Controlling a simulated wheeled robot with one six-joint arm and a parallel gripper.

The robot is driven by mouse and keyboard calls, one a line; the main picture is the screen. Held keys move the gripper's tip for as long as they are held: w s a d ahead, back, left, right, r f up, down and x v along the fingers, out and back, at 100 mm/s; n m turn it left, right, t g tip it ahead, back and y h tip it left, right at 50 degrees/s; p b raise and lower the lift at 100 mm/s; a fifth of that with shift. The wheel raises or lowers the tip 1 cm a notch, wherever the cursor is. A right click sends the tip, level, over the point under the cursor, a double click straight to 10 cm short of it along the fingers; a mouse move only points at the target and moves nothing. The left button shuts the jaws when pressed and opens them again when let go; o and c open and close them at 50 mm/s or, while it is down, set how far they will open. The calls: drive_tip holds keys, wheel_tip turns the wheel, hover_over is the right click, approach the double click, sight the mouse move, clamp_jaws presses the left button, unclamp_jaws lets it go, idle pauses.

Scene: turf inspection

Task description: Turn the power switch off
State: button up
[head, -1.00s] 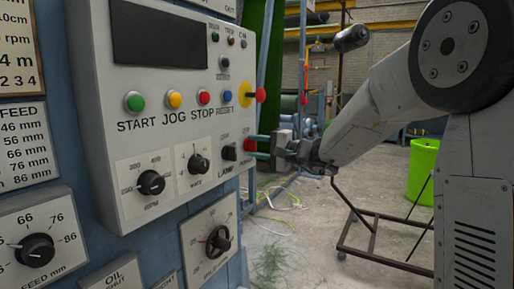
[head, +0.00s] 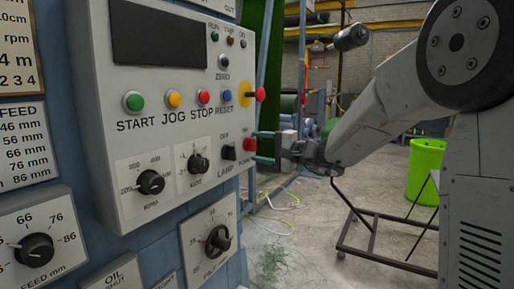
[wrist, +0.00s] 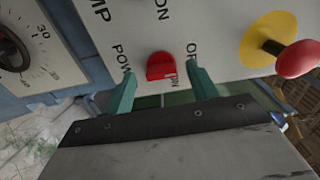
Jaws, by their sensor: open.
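The power switch (wrist: 161,66) is a small red switch on the grey control panel, with POWER, ON and OFF printed around it in the wrist view. In the head view the red switch (head: 249,145) is at the panel's right edge, beside the LAMP switch. My gripper (wrist: 160,71) is open, with one teal finger on each side of the red switch. The fingertips are close to the panel, and I cannot tell whether they touch the switch. In the head view my gripper (head: 259,146) points left at the panel.
A red mushroom button on a yellow disc (wrist: 267,42) sticks out to the right of the switch. The black LAMP switch (head: 228,153) sits just left of it. A wheeled frame (head: 372,225) and a green bin (head: 424,170) stand on the floor behind.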

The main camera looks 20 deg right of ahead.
drive_tip(key=v, duration=0.6)
drive_tip(key=shift+s+d, duration=0.1)
